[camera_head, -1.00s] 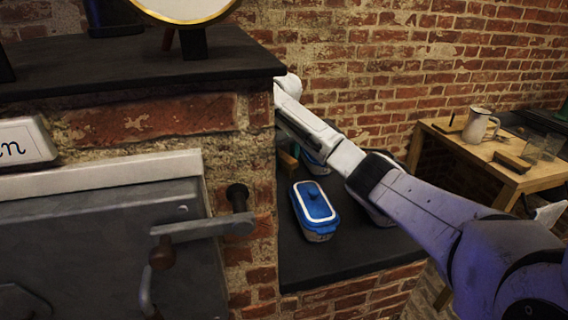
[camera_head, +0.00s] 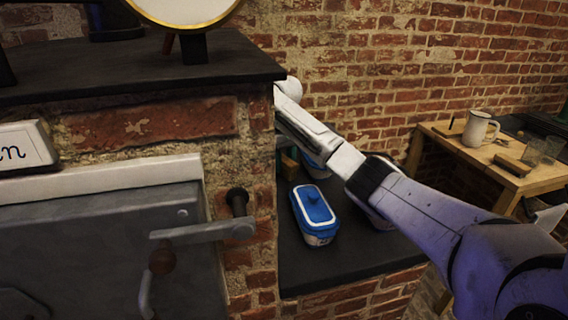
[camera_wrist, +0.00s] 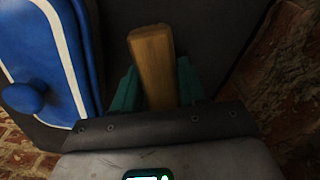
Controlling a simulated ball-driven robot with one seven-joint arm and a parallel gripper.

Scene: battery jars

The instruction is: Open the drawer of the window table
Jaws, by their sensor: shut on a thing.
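My gripper (camera_wrist: 157,72) has teal fingers on both sides of an upright light wooden piece (camera_wrist: 151,50) in the wrist view and is shut on it. In the head view my gripper is mostly hidden behind the brick corner and arm; a bit of the wooden piece (camera_head: 290,163) shows over the dark ledge, beside a blue-lidded dish. A wooden table (camera_head: 505,172) stands at the right against the brick wall. I cannot tell whether it is the window table. No drawer front can be made out on it.
The blue-lidded dish (camera_head: 315,214) sits on the dark ledge (camera_head: 345,262), close beside my gripper in the wrist view (camera_wrist: 45,62). A white mug (camera_head: 480,128), glasses (camera_head: 540,150) and a wooden block (camera_head: 512,164) are on the table. A metal oven door (camera_head: 110,250) is at left.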

